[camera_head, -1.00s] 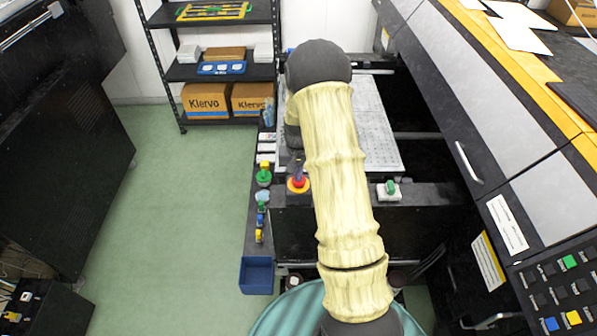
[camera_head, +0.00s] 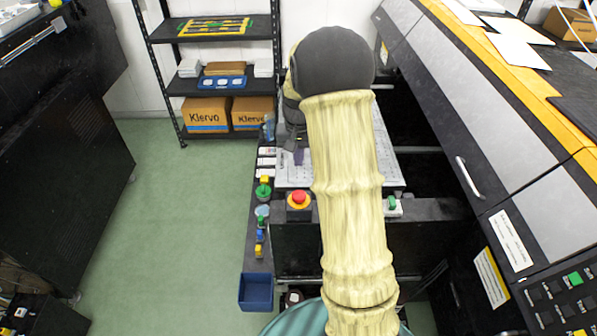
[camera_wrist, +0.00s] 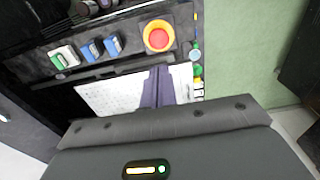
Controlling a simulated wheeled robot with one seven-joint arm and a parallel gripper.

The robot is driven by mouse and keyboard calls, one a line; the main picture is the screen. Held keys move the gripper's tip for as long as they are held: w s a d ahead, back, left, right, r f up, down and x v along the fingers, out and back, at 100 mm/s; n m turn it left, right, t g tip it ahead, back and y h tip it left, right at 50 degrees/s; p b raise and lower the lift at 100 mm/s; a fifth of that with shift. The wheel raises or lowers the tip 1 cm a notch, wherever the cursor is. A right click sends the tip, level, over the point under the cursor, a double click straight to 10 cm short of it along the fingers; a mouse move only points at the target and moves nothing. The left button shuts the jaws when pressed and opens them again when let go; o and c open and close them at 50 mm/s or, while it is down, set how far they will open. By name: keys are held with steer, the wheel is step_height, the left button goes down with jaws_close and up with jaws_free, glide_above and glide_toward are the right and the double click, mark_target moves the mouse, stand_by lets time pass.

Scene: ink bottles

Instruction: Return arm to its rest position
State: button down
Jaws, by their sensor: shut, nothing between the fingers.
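My arm, in a cream sleeve, reaches forward through the middle of the head view and hides part of the machine behind it. My gripper (camera_wrist: 158,88) shows in the wrist view as two dark fingers pressed together, with nothing between them. It is over the perforated light plate (camera_wrist: 105,97), apart from the red button (camera_wrist: 159,39). In the head view a bit of the gripper (camera_head: 299,156) shows left of the arm, above the plate (camera_head: 294,177).
The red emergency button (camera_head: 299,199) stands just in front of the plate. Green, blue and yellow knobs line the machine's left edge above a blue bin (camera_head: 256,291). A shelf with Klervo boxes (camera_head: 207,114) stands behind. The green floor at left is clear.

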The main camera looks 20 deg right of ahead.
steer(key=shift+r, duration=0.35)
steer(key=s+a+n, duration=0.1)
steer(key=s+a, duration=0.2)
steer(key=s, duration=0.3)
steer(key=s+a+r+n+t, duration=0.1)
steer(key=s+a+n, duration=0.1)
steer(key=s+a, duration=0.2)
steer(key=s+a+r+n+t, duration=0.1)
steer(key=s+a, duration=0.3)
steer(key=s, duration=0.6)
steer(key=shift+n, duration=0.3)
